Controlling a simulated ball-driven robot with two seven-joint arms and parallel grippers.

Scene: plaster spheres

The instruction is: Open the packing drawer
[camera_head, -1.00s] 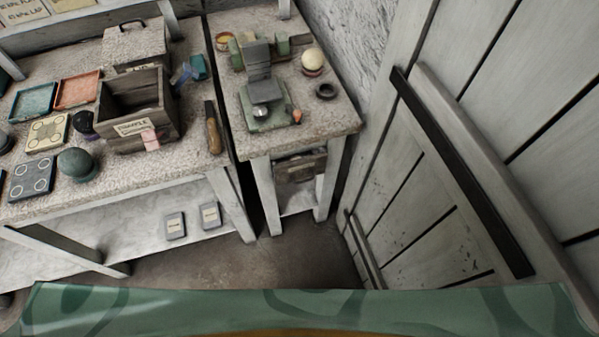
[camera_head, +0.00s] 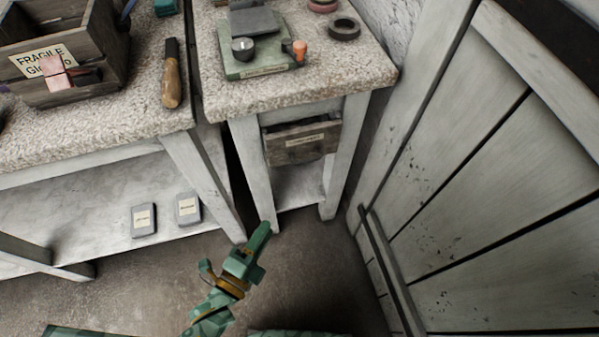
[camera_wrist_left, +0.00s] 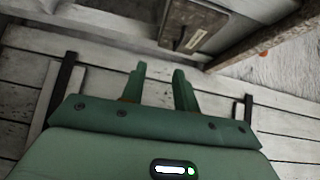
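The packing drawer (camera_head: 302,150) is a worn grey wooden drawer with a small pale label, under the top of the narrow side table. A dark gap shows above its front; I cannot tell how far out it stands. It also shows upside down at the top of the left wrist view (camera_wrist_left: 180,18). My left gripper (camera_head: 266,232) is green, below and in front of the drawer, apart from it. In the left wrist view its two fingers (camera_wrist_left: 160,78) stand apart with nothing between them. My right gripper is not in view.
The side table (camera_head: 300,92) has pale legs either side of the drawer and carries a green scale (camera_head: 262,62) and a dark ring (camera_head: 344,28). A plank door (camera_head: 480,190) closes off the right. A workbench (camera_head: 90,135) stands left. Floor between is clear.

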